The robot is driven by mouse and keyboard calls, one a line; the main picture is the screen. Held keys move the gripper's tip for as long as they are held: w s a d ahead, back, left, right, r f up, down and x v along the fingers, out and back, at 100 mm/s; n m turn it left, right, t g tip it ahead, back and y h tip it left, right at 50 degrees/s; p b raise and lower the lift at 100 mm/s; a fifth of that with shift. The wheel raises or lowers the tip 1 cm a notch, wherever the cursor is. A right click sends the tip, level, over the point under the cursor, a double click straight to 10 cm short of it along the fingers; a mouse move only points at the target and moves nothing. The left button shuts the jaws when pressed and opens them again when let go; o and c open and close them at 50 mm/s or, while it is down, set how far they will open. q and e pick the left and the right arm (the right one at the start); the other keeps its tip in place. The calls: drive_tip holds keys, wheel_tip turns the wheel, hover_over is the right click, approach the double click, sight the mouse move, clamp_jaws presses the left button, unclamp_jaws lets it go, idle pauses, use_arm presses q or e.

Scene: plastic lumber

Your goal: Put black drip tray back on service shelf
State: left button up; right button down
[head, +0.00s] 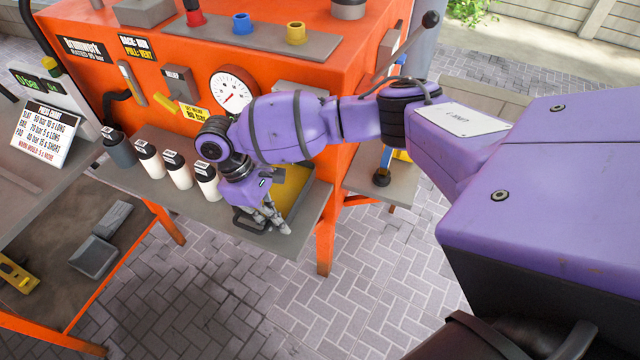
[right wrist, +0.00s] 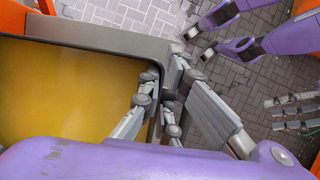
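The drip tray, with a dark rim and a yellow inside, is partly hidden behind my right gripper in the head view (head: 294,196). Its rim (right wrist: 110,40) and yellow floor fill the left of the right wrist view. My right gripper (head: 277,222) is at the tray's near edge. In the wrist view its fingers (right wrist: 164,102) close on the rim, one inside the tray and one outside. The tray is at the right end of the grey shelf (head: 205,215) on the orange machine; I cannot tell whether it rests there.
White bottles (head: 180,170) and a dark bottle (head: 119,148) stand along the shelf left of my gripper. The orange machine (head: 300,75), with a gauge (head: 232,92), rises behind. Brick paving in front is clear.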

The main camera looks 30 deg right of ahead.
sight(277, 230)
drive_tip(key=shift+f, duration=1.75)
drive_tip(key=shift+w, duration=0.1)
use_arm(q)
drive_tip(key=shift+w+d+r, duration=0.1)
drive_tip(key=shift+w+r, duration=0.3)
drive_tip(key=shift+w, duration=0.45)
drive_tip(key=shift+d, duration=0.15)
drive_tip(key=shift+s+f, duration=0.1)
use_arm(e)
drive_tip(key=shift+f, duration=0.25)
drive_tip(key=c, duration=1.9)
unclamp_jaws()
